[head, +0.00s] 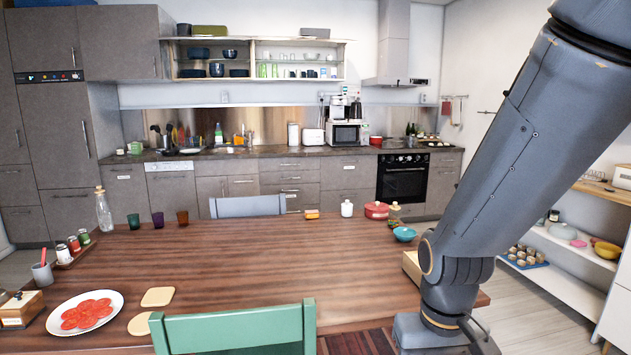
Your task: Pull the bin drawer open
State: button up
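Grey-brown kitchen base cabinets stand along the back wall in the head view, beyond the dining table. They include a door pair (228,187) under the counter left of centre, a stack of drawers (290,188) near the middle, and a wider unit (346,180) left of the oven. All these fronts look shut. I cannot tell which of them is the bin drawer. My arm (500,170) comes down from the upper right to the lower right, in front of the table's right end. My gripper is not visible in this view.
The wooden table (240,262) fills the foreground, with a green chair (235,330) in front and a grey-blue chair (248,206) behind. A black oven (403,178) is at the back. A white shelf unit (570,258) stands right; some floor (545,310) is free beside it.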

aim_at(239, 184)
jog(key=z, duration=1.55)
jog(key=i, duration=4.05)
jog(key=u, duration=2.3)
jog(key=i, duration=4.65)
